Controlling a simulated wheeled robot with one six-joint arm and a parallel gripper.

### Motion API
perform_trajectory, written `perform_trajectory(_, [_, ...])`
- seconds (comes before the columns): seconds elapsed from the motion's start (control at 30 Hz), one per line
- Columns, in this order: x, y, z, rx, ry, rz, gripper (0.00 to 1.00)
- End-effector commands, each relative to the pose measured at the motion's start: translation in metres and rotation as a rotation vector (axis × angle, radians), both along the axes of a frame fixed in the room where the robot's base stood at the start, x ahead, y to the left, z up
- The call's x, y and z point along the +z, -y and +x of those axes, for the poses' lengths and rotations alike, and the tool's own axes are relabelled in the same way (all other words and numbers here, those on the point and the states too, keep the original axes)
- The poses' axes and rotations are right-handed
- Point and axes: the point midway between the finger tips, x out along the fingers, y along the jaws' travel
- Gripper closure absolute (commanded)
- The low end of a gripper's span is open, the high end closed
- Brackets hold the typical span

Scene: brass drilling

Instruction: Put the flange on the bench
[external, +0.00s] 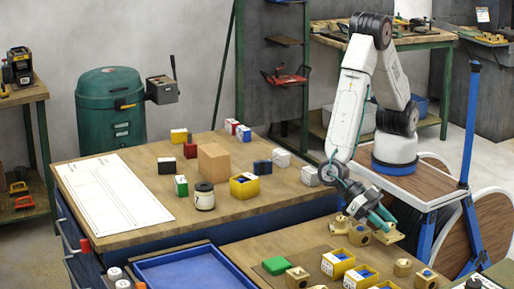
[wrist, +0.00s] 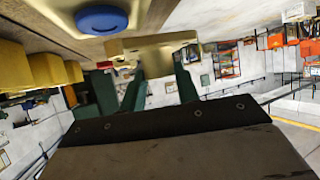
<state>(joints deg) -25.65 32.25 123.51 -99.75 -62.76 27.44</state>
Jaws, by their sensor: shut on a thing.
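My gripper (external: 382,221) has teal fingers and reaches down over the right end of the front wooden table. It is shut on a brass-coloured piece (external: 393,233), which I take to be the flange. In the wrist view the flange (wrist: 152,48) sits between the tips of the two fingers (wrist: 158,85), close to a wooden surface. The fingers hide part of it in the external view. The front table (external: 240,250) and the rear wooden table (external: 120,238) are both in view; I cannot tell which is the bench.
Brass blocks (external: 360,235) stand close beside my gripper. Yellow bins (external: 337,263), a green block (external: 275,265) and a blue tray (external: 185,272) are on the front table. The rear table holds a paper sheet (external: 110,195), a cardboard box (external: 213,160) and small boxes.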

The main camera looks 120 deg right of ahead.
Motion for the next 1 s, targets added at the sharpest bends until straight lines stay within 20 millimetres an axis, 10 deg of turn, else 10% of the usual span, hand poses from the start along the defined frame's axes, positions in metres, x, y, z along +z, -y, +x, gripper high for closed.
perform_trajectory(0.3, [-0.004, -0.024, 0.041, 0.0, 0.0, 0.001, 1.0])
perform_trajectory(1.0, [-0.041, -0.024, 0.042, 0.0, 0.0, 0.0, 1.0])
